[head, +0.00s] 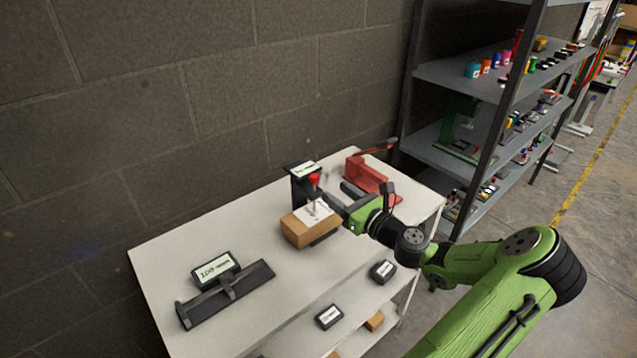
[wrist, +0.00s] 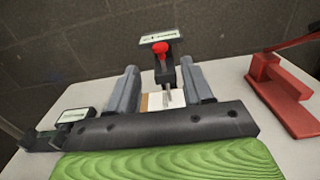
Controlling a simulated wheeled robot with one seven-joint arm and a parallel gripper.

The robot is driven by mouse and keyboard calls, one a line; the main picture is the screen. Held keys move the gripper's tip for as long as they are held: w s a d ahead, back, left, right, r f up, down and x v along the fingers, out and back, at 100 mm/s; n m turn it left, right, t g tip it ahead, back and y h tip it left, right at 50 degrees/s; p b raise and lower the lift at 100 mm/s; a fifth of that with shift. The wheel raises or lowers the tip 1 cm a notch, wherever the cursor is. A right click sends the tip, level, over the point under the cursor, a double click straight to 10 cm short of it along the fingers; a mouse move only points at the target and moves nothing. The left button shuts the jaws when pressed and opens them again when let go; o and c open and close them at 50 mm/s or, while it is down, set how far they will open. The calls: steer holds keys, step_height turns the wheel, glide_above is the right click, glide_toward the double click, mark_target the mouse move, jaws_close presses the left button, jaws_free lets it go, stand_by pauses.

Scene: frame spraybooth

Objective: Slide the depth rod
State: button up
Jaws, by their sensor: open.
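The depth rod has a red knob (head: 314,180) on top and stands at a tan wooden block (head: 297,233) with a white top. A black upright with a small display (head: 305,169) is behind it. My gripper (head: 340,196) is open, to the right of the rod in the head view. In the wrist view the red knob (wrist: 161,49) shows between and beyond the two grey fingers of my gripper (wrist: 158,64). I cannot tell whether the fingers touch the rod; its lower part is partly hidden.
A red clamp-like tool (head: 368,176) stands at the back right of the white table (head: 215,330). A dark caliper-like gauge with a display (head: 216,268) lies at the front left. A grey shelf (head: 490,85) with many small items stands at the right.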

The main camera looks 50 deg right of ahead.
mark_target(317, 179)
steer(key=w, duration=0.7)
steer(key=shift+w+d, duration=0.25)
steer(key=shift+d, duration=0.15)
steer(key=shift+c, duration=0.2)
jaws_close()
